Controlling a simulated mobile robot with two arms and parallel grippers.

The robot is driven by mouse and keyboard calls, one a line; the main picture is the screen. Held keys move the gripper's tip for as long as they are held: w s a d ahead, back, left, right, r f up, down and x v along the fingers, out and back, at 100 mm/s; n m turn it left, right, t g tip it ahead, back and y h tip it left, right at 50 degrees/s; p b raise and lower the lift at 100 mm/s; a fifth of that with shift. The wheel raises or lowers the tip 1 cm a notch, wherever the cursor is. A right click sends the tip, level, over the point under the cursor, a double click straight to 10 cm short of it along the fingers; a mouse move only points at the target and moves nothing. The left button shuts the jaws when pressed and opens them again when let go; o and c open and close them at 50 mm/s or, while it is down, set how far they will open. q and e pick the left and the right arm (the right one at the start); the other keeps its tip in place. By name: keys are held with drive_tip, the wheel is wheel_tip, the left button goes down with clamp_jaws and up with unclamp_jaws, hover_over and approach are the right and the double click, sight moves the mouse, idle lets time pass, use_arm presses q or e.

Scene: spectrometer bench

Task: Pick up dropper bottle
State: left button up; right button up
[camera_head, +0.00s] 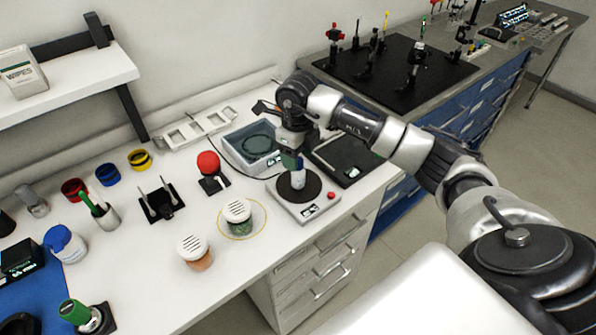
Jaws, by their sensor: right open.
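A small pale bottle with a bluish-white body (298,180), which looks like the dropper bottle, stands upright on the round dark plate of a white bench device (322,207). My right gripper (292,160) points down right over the bottle's top, with a teal part showing at its fingers. The gripper is open. The fingers and the bottle's top overlap, so I cannot tell whether they touch. My left gripper is not in view.
A grey tray (232,148) and a black-topped device (368,156) flank my right gripper. Two jars with perforated white lids (238,211) (194,248) stand in front to the left. A red ball on a stand (208,163) is also left. The front bench edge is clear.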

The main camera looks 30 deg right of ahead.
drive_tip(key=shift+f, duration=0.95)
clamp_jaws()
